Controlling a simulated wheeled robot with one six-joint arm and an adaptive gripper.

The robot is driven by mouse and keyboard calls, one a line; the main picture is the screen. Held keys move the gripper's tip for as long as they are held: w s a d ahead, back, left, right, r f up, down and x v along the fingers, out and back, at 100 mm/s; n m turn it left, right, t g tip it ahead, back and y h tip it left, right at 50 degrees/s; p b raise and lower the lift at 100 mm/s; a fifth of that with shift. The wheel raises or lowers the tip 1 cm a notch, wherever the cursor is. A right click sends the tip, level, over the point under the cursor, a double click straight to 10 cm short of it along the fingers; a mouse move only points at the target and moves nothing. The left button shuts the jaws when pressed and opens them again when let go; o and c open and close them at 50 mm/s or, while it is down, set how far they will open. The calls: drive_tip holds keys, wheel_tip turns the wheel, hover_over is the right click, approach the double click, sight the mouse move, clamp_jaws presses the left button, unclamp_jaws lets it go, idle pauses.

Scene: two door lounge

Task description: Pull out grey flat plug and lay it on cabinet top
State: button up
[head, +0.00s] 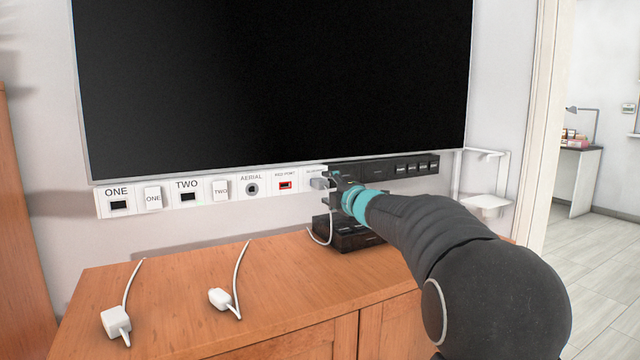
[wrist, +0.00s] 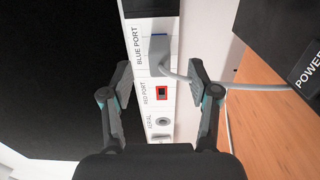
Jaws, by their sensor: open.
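The grey flat plug (head: 318,183) sits in the blue port at the right end of the white wall panel (head: 150,199), below the TV. In the wrist view the plug (wrist: 163,66) is beside the blue-edged port, and its grey cable runs off to the right past a finger. My gripper (head: 338,184) is at the panel next to the plug. In the wrist view my gripper (wrist: 160,78) is open, with one finger on each side of the plug; no contact is visible. The wooden cabinet top (head: 180,280) lies below the panel.
Two white plugs with cables, one at the left (head: 116,322) and one nearer the middle (head: 220,298), lie on the cabinet top. A black box (head: 345,237) stands at its back right. A red port (head: 285,185) is beside the blue one. The front middle of the top is clear.

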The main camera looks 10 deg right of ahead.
sight(325, 186)
drive_tip(key=shift+p+x, duration=0.75)
drive_tip(key=shift+x, duration=1.65)
drive_tip(key=shift+c, duration=0.2)
clamp_jaws()
drive_tip(key=shift+s, duration=0.15)
drive_tip(key=shift+b+v, duration=0.9)
drive_tip(key=shift+v, duration=1.95)
